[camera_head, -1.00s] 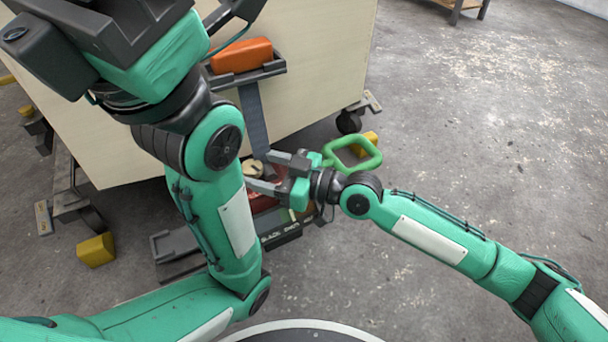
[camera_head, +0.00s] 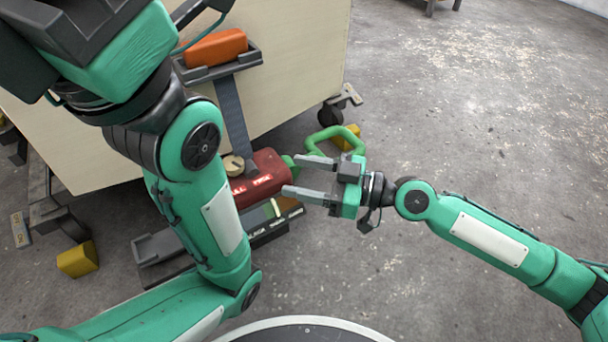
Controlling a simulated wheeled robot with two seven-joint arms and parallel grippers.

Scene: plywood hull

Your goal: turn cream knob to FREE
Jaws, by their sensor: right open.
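The cream knob (camera_head: 233,165) is a small round cap on the left end of a red housing (camera_head: 268,172), at the foot of a dark blue-grey strap. White lettering runs along the housing's front; the left word is partly hidden by my left arm and the knob's setting is too small to read. My right gripper (camera_head: 291,176) is open and empty, its two grey fingers pointing left over the housing's right end, to the right of the knob and apart from it. My left arm rises in front of the panel; only a dark part by its gripper (camera_head: 200,10) shows at the top edge.
A green loop handle (camera_head: 357,148) stands at the housing's right, before a yellow wheel chock. An orange block (camera_head: 215,47) sits in a dark bracket on the plywood panel (camera_head: 300,60). A dark tray (camera_head: 165,248) lies below. Another yellow block (camera_head: 78,260) is on the floor. The right floor is clear.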

